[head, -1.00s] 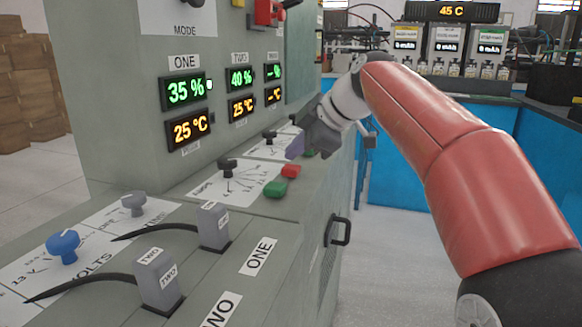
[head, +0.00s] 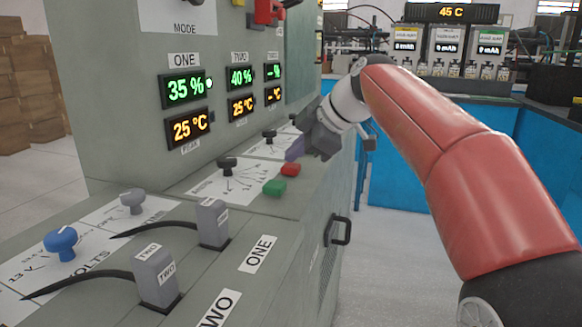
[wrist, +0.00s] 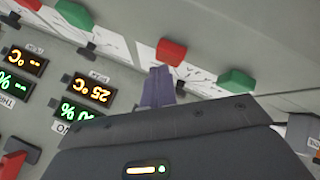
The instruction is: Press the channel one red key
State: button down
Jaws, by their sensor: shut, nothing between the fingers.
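The channel one red key (head: 290,170) sits on the sloping desk of the grey cabinet, just beyond a green key (head: 275,187). In the wrist view the red key (wrist: 171,51) is just above my fingertips, with the green key (wrist: 237,82) to its right. My gripper (head: 295,149) is shut and empty, its purple fingers just behind the red key in the head view. The fingers also show in the wrist view (wrist: 161,82). The key's top is clear of them in the head view; I cannot tell whether they touch its side.
The channel ONE display (head: 186,88) reads 35 % and 25 °C. A dark knob (head: 228,165) stands left of the keys. A second green key (wrist: 75,14) and red key (wrist: 28,4) lie farther along the desk. Levers (head: 212,225) stand in front.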

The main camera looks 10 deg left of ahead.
aim_at(297, 167)
jog(key=shift+f+b, duration=0.45)
jog(key=shift+f, duration=0.05)
dwell(0.4)
jog(key=shift+r, duration=0.1)
jog(key=shift+r+p, duration=0.75)
jog(key=shift+r, duration=0.05)
notch_tip(297, 167, up, 5)
jog(key=p, duration=0.4)
jog(key=shift+p, duration=0.3)
jog(key=shift+d, duration=0.1)
dwell(0.3)
